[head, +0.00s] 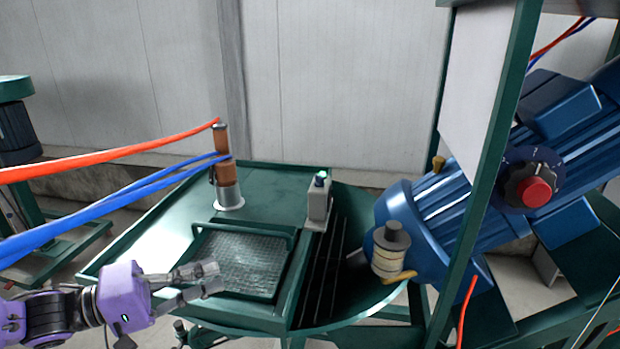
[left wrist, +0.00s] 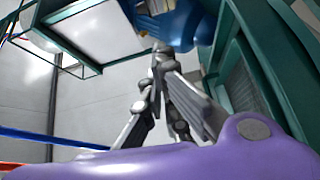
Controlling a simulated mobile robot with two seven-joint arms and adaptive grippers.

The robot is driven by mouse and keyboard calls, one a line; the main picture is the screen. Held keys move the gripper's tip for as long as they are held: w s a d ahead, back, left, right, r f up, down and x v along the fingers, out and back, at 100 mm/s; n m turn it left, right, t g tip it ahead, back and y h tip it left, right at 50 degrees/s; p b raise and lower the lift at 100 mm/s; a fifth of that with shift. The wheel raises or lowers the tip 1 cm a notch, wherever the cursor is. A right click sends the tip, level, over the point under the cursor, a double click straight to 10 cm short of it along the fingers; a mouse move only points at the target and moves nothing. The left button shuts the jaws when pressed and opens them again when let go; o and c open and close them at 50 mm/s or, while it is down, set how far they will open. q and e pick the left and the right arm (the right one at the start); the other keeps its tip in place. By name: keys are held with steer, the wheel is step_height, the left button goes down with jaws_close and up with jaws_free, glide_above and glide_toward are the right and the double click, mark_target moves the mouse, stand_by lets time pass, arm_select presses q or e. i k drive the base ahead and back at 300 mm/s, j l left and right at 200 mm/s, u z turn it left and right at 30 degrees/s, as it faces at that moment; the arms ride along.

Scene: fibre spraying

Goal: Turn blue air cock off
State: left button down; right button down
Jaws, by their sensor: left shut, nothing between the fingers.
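My left gripper (head: 213,278), with a purple body and grey fingers, is shut and empty. It is in front of the green machine table's left side, near the meshed tray. In the left wrist view its fingers (left wrist: 160,52) come together at the tips. A blue hose (head: 100,207) and a red hose (head: 110,152) run in from the left to a brown and silver upright fitting (head: 226,172) on the table. I cannot pick out the blue air cock for sure. A small dark fitting (head: 181,331) shows below the table's front edge. My right gripper is not in view.
A meshed tray (head: 243,262) sits in the green table (head: 170,225). A grey switch box (head: 319,200) with a green light stands behind it. A large blue motor (head: 425,215) and a green frame post (head: 487,165) block the right side.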

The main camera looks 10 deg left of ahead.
mark_target(319, 183)
steer(key=i, duration=0.85)
